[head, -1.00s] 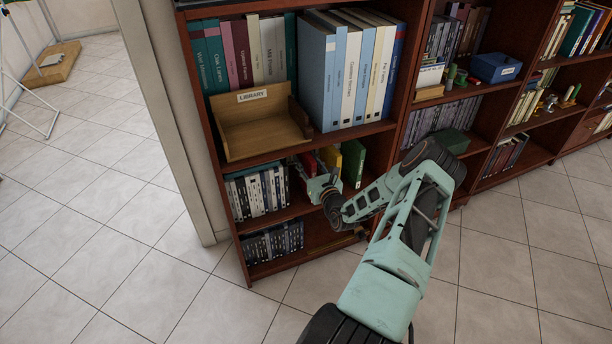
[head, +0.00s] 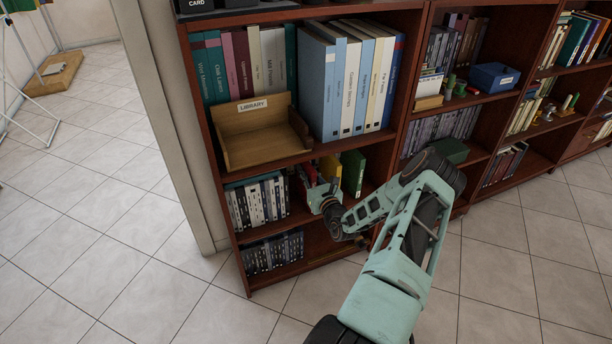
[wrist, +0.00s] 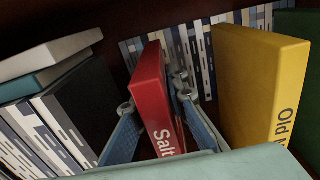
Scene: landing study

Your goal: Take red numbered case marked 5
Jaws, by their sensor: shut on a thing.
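A red case (wrist: 156,98) stands upright in the wrist view, with white letters starting "Salt" on its spine; I see no number 5. My gripper (wrist: 156,112) has one finger on each side of it and is shut on it. In the head view the red case (head: 308,173) shows only partly, on a middle shelf behind my gripper (head: 318,192).
A yellow case (wrist: 255,85) stands to the right of the red one, with a gap. A green case (head: 352,172) is further right. Dark and pale volumes (wrist: 72,110) stand at left. The shelf above holds a wooden library tray (head: 262,150).

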